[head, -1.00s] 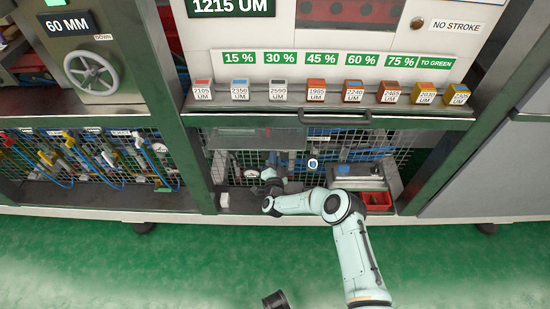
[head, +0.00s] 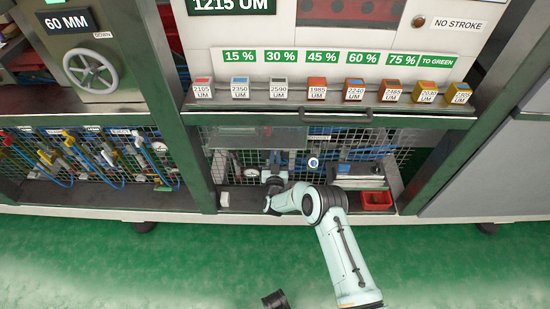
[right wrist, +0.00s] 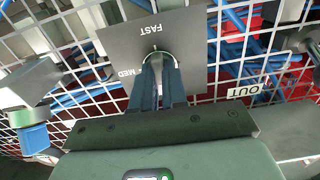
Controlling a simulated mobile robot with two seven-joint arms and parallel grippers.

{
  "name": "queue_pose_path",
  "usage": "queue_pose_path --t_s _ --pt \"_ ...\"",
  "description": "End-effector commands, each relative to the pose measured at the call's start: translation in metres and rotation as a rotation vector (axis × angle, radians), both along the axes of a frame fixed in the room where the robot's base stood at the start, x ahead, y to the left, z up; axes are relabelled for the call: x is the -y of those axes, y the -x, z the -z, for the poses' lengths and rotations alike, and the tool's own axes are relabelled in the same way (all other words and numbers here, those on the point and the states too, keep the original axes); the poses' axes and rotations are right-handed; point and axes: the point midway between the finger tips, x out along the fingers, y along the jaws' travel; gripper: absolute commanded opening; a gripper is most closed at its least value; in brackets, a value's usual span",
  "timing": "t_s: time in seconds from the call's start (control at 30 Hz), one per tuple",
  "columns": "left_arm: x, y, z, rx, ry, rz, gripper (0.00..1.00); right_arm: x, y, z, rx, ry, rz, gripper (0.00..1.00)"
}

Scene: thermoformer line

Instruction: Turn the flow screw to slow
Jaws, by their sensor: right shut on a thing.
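In the right wrist view a grey plate (right wrist: 118,45) carries the words FAST and MED, seen upside down and sideways. The flow screw (right wrist: 158,55) sits at the plate, mostly hidden behind my fingers, with a pale rounded edge showing. My right gripper (right wrist: 160,68) is shut on it, its two fingers close together. SLOW cannot be read here. In the head view my right gripper (head: 274,170) is inside the lower mesh bay, small and partly hidden by its own wrist.
Wire mesh (right wrist: 225,45) and blue hoses lie behind the plate. An OUT label (right wrist: 243,92) is at the right. In the head view, a white-rimmed gauge (head: 313,162) and a red tray (head: 376,200) stand right of my gripper. The bay's green frame post (head: 196,165) is at the left.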

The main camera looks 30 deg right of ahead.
Motion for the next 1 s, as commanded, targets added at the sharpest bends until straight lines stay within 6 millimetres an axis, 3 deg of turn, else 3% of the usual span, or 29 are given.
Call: queue_pose_path --t_s 0.63,0.7,0.73,1.0 --pt "-0.0007 -0.0014 0.0007 0.004 -0.002 -0.001 0.43 0.0001 0.0007 0.0012 -0.031 0.045 0.000 0.00" --pt "-0.0007 -0.0014 0.0007 0.004 -0.002 -0.001 0.43 0.0001 0.0007 0.0013 -0.031 0.045 0.000 0.29" --pt "-0.0007 -0.0013 0.0007 0.004 -0.002 -0.001 0.43 0.0001 0.0007 0.0012 -0.031 0.044 0.000 0.38" --pt "-0.0006 -0.0011 0.0006 0.003 -0.001 -0.001 0.43 -0.0001 0.0005 0.0007 -0.029 0.043 0.000 0.38"
